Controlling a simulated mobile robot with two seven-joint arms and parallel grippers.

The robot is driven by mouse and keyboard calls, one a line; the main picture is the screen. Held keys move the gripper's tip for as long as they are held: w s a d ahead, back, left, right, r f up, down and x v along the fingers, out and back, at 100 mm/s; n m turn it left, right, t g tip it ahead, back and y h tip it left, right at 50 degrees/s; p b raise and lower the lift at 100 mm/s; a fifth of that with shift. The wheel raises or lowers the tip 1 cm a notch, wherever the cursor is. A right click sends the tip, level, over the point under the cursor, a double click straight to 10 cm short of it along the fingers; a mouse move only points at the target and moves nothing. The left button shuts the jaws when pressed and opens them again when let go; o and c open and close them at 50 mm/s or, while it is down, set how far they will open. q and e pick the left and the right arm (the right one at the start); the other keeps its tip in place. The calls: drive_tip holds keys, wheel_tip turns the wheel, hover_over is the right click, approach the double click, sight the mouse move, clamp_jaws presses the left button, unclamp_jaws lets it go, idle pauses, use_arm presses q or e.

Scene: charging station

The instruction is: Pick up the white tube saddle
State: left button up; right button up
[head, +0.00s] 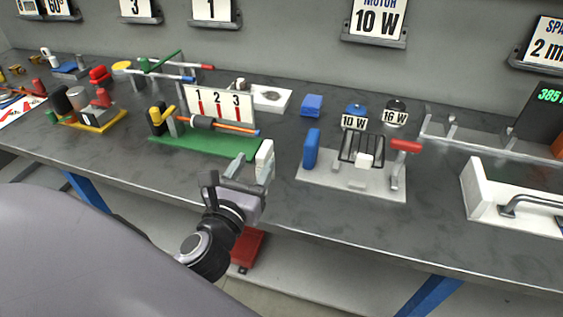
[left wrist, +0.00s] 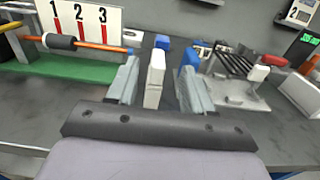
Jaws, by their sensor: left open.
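A small upright white piece, which I take to be the white tube saddle (head: 264,152), stands near the table's front edge, right of the green base. My left gripper (head: 250,172) reaches over the front edge towards it, with open jaws. In the left wrist view the white piece (left wrist: 154,79) stands between the two grey fingers (left wrist: 158,74), nearer the left one. Gaps show on both sides of it, so the fingers are not shut on it. The lower part of the piece is hidden behind the gripper. My right gripper is not in view.
The green base (head: 205,145) carries a 1-2-3 board (head: 219,108) and an orange rod. To the right, a grey plate (head: 320,182) bears a blue block (head: 311,149), a rack and a red-handled lever (head: 406,146). A white tray (head: 480,203) stands farther right. Dark tabletop between them is bare.

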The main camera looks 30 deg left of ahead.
sight(269, 141)
use_arm(q)
drive_tip(key=x, duration=0.3)
drive_tip(key=f+x, duration=0.1)
drive_tip(key=x, duration=0.1)
drive_tip(key=shift+w+a, duration=0.2)
drive_tip(key=shift+w, duration=0.1)
drive_tip(key=shift+w+a, duration=0.15)
drive_tip(key=shift+w, duration=0.5)
clamp_jaws()
